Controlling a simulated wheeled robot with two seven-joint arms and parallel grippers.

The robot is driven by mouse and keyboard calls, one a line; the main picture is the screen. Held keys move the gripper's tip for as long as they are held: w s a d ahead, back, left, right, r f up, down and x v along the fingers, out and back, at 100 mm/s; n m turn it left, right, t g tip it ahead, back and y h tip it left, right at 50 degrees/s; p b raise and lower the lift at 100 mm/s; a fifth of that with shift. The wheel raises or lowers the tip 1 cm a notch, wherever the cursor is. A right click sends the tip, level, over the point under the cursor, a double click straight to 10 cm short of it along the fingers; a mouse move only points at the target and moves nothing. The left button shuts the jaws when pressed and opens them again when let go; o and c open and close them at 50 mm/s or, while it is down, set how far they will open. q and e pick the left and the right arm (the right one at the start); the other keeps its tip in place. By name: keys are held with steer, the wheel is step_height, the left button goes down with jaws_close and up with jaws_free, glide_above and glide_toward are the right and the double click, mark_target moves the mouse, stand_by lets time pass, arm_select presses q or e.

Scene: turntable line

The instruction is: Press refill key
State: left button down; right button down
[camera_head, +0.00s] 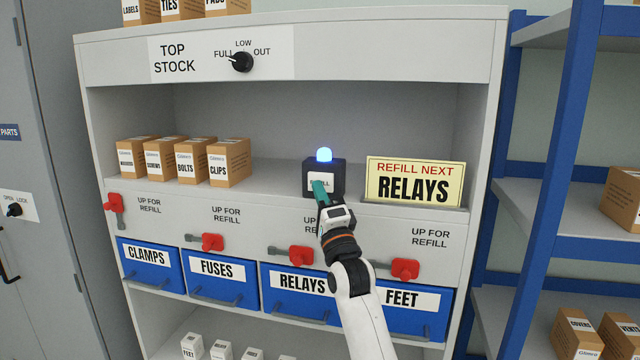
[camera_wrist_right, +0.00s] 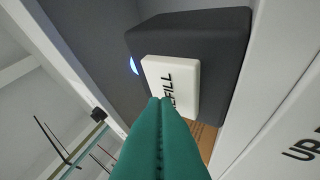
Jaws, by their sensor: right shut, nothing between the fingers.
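The refill key is a white plate lettered REFILL (camera_wrist_right: 172,88) on the front of a dark box (camera_head: 338,168), which stands on the shelf. A blue lamp (camera_head: 324,154) glows on top of the box. My right gripper (camera_head: 320,187) is shut and empty, with its green fingertips in front of the key, covering part of its lettering. My left gripper is not in view.
A yellow sign (camera_head: 415,182) reading REFILL NEXT RELAYS stands right of the box. Small cartons (camera_head: 230,163) stand at the shelf's left. Red levers (camera_head: 404,269) and blue bins (camera_head: 222,278) lie below. A black knob (camera_head: 242,62) is above, pointing to FULL.

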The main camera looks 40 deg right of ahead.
steer(key=shift+s+a, duration=0.15)
steer(key=shift+a, duration=0.05)
steer(key=shift+s+a+p, duration=0.7)
steer(key=shift+s+a, duration=1.25)
steer(key=shift+a, duration=0.25)
